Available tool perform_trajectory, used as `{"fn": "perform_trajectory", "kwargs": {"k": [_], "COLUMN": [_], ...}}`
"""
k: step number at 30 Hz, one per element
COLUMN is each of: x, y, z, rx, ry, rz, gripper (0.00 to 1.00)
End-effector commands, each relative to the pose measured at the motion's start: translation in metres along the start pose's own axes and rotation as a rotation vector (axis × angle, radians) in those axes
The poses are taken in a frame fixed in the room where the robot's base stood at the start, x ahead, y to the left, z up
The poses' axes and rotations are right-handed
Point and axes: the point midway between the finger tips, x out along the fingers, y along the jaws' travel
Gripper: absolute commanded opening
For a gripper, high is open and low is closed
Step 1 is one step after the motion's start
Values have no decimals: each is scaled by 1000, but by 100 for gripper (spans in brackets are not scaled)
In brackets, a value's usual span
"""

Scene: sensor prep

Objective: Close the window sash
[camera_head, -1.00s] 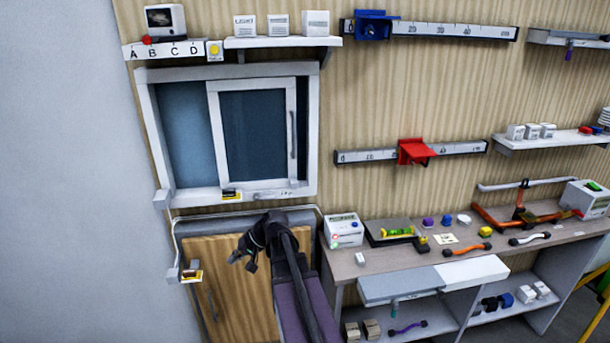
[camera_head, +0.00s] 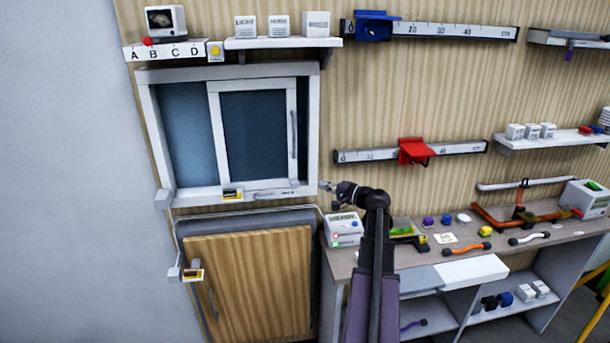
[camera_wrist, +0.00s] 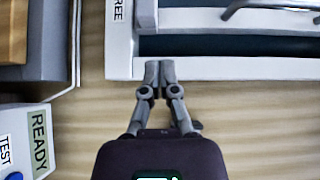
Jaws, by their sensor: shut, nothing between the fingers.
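The window frame (camera_head: 149,130) is white and set in the wall at left in the head view. Its white-framed sliding sash (camera_head: 218,145) stands to the right of centre, with a vertical handle (camera_head: 293,135) on its right side. A dark pane shows uncovered at the left. My gripper (camera_head: 325,186) is just right of the window's lower right corner, shut and empty. In the wrist view the shut fingertips (camera_wrist: 154,66) are at the edge of the white frame (camera_wrist: 122,45); I cannot tell whether they touch it. The handle (camera_wrist: 270,6) shows at the top there.
A wooden cabinet door (camera_head: 250,285) is below the window. A white box (camera_head: 343,229) labelled READY stands on the workbench (camera_head: 440,240) beside my arm. A ruler rail with a red slider (camera_head: 413,151) is on the wall at right. The wall between window and rail is bare.

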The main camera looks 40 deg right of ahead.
Motion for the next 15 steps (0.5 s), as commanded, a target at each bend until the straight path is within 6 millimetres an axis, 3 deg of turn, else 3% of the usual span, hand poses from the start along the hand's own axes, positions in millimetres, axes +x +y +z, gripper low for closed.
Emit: {"fn": "perform_trajectory", "kwargs": {"k": [4, 15], "x": [-12, -13], "y": [-5, -6], "z": [-14, -15], "rx": [11, 13], "ry": [29, 32], "rz": [-30, -34], "gripper": [0, 0]}}
